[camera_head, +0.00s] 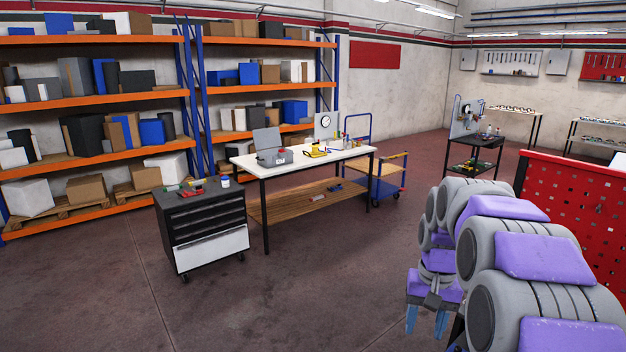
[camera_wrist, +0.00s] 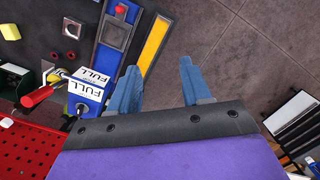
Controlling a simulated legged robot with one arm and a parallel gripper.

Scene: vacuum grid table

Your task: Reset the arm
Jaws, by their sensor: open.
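My gripper (camera_head: 426,320) hangs at the lower right of the head view, below my bent grey and purple arm. Its two blue fingers stand apart, with nothing between them. In the wrist view my gripper (camera_wrist: 160,88) is open and points down past the edge of a dark panel surface toward bare floor. A blue box marked FULL (camera_wrist: 88,92) sits left of the left finger, and I cannot tell whether they touch.
A red perforated panel (camera_head: 575,205) stands close to my arm on the right. A drawer cart (camera_head: 205,238) and a white-topped workbench (camera_head: 345,155) stand ahead. Shelves (camera_head: 95,101) line the back left. The floor (camera_head: 330,270) between is clear. A red-handled tool (camera_wrist: 38,96) lies left.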

